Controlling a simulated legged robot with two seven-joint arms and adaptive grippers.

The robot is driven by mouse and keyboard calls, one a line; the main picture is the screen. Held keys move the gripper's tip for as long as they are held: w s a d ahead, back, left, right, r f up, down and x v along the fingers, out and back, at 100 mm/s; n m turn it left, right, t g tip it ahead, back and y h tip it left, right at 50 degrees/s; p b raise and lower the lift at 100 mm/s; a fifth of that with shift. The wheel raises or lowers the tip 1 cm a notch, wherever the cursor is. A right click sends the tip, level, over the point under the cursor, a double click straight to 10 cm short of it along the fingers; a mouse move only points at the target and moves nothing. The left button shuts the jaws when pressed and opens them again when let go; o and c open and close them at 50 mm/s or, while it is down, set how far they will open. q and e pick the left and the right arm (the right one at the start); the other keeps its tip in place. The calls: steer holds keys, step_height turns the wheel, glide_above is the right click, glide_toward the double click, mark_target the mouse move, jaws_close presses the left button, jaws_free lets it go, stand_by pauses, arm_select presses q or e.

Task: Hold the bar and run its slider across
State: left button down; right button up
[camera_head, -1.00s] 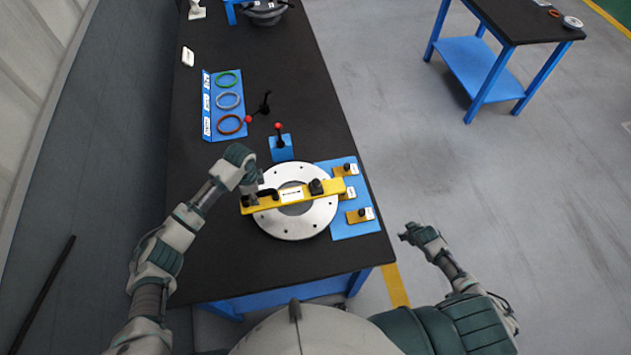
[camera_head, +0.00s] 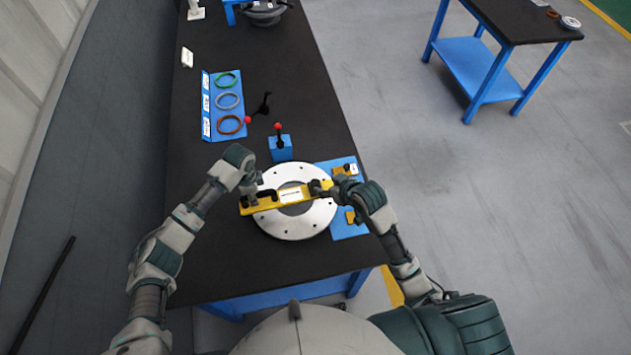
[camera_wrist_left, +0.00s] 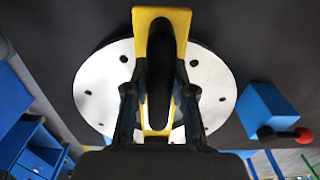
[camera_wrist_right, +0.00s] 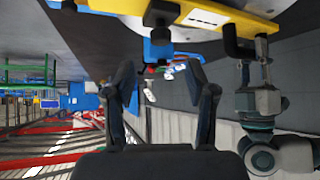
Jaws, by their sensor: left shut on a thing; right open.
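The yellow bar (camera_head: 291,196) lies across the round silver flange (camera_head: 293,231) on the black bench. The bar has a white label, a black handle at its left end and a black slider (camera_head: 315,187) with a knob near its right end. My left gripper (camera_head: 254,197) is shut on the black handle (camera_wrist_left: 160,75), which stands between its fingers in the left wrist view. My right gripper (camera_head: 328,190) is open beside the slider. In the right wrist view the slider knob (camera_wrist_right: 160,14) is ahead of the open, empty fingers (camera_wrist_right: 165,85), apart from them.
A blue plate (camera_head: 349,229) with yellow blocks sits right of the flange, partly hidden by my right arm. A blue box with a red-knobbed lever (camera_head: 280,147) stands behind the flange. A blue ring board (camera_head: 221,107) lies further back. The bench's left front is clear.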

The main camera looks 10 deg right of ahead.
mark_target(316, 182)
steer(key=x, duration=0.9)
steer(key=shift+w+a+f, duration=0.1)
steer(key=shift+w, duration=0.05)
jaws_close()
